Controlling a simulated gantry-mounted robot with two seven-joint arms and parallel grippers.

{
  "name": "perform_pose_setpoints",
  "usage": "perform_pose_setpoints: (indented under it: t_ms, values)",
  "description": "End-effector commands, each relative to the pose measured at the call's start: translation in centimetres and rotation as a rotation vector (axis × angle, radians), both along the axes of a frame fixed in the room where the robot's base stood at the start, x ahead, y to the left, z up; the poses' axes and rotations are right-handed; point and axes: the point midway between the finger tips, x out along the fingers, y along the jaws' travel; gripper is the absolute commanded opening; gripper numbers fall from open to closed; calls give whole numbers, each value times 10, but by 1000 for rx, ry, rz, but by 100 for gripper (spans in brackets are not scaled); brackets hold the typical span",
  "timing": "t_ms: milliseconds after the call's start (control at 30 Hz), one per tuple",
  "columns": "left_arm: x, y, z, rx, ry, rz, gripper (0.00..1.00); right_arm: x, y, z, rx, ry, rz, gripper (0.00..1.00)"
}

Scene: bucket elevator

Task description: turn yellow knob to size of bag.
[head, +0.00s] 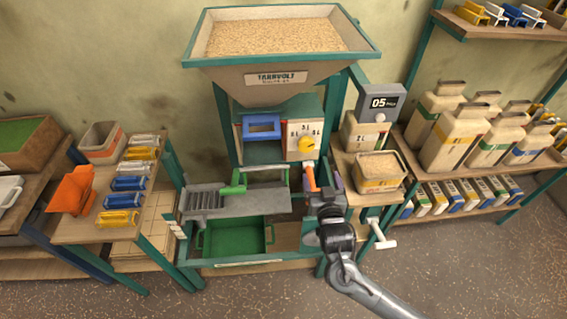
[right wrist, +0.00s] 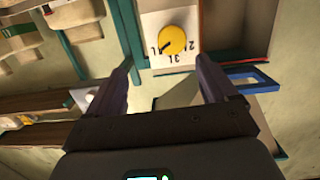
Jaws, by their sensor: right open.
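The yellow knob (head: 306,144) sits on a white dial plate (head: 292,152) on the machine's front, below the hopper. The knob also shows in the right wrist view (right wrist: 172,40), upside down, with a dark mark toward its lower left. An open-topped bag of grain (head: 380,165) with a yellow label stands on the side shelf at right. Another bag (head: 360,134), apparently marked 2L, stands behind it. My right gripper (head: 322,182) is open and empty, below and apart from the knob. My left gripper is out of view.
The grain hopper (head: 277,76) rises above. A blue-framed opening (head: 262,127) is left of the dial. A green tray (head: 236,238) and grey grate (head: 208,201) lie below. A price display (head: 382,102) reads 05. Shelves with bags (head: 450,130) stand at right.

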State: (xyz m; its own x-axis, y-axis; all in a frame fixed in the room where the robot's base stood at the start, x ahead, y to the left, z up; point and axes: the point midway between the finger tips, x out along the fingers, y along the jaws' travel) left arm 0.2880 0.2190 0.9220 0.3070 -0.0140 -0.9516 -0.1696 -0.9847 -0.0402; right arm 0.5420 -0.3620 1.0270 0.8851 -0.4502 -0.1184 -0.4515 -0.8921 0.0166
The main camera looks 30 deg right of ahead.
Motion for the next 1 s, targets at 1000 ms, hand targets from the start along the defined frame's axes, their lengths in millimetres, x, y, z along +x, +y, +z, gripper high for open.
perform_pose_setpoints:
  t_ms: [1000]
  values:
    - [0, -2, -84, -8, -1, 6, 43, 108, -40, -8, -41, -116, 9, 86]
